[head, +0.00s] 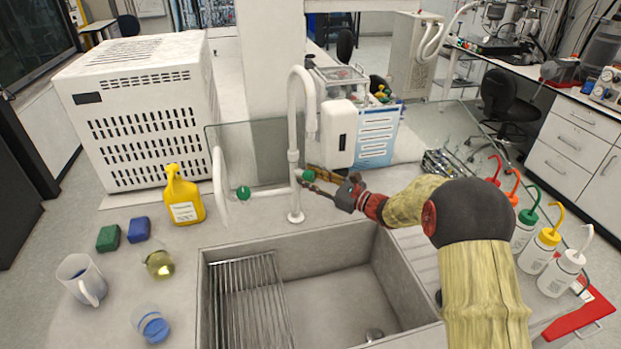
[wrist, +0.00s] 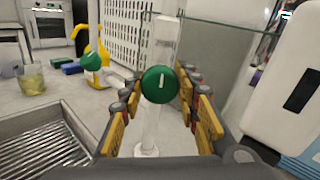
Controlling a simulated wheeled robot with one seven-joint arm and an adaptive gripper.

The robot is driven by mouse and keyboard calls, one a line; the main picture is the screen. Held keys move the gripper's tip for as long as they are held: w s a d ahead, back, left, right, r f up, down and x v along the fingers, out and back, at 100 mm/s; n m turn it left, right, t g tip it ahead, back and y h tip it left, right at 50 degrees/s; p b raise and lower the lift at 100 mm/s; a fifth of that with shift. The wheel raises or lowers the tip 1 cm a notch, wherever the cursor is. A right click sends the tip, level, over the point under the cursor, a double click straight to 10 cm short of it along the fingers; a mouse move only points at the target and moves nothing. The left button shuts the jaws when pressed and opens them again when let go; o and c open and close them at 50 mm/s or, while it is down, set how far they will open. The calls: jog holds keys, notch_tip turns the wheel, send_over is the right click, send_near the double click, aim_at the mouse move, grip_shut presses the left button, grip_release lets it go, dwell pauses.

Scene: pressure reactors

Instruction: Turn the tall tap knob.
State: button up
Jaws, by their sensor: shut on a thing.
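The tall tap (head: 295,140) is a white gooseneck pipe standing behind the sink. Its green round knob (head: 309,174) sits on a side branch to the right of the pipe. In the wrist view the knob (wrist: 158,85) faces me, with a white mark standing nearly upright. My gripper (head: 312,176) reaches in from the right and is shut on the knob, one finger on each side; its fingers also show in the wrist view (wrist: 160,100). The exact finger contact is partly hidden.
A shorter white tap with another green knob (head: 243,192) stands to the left. A glass panel (head: 255,150) is behind the taps, and a white dispenser (head: 338,133) hangs close by. The sink (head: 330,300) lies in front. A yellow bottle (head: 183,197) stands left.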

jog(key=n+b, duration=0.3)
jog(key=b, duration=0.1)
jog(key=shift+f, duration=0.2)
jog(key=n+b, duration=0.2)
jog(key=b, duration=0.1)
jog(key=shift+r+n, duration=0.1)
jog(key=shift+n, duration=0.3)
jog(key=o, duration=1.2)
jog(key=shift+r, duration=0.1)
jog(key=shift+c, duration=0.2)
jog(key=v, duration=1.2)
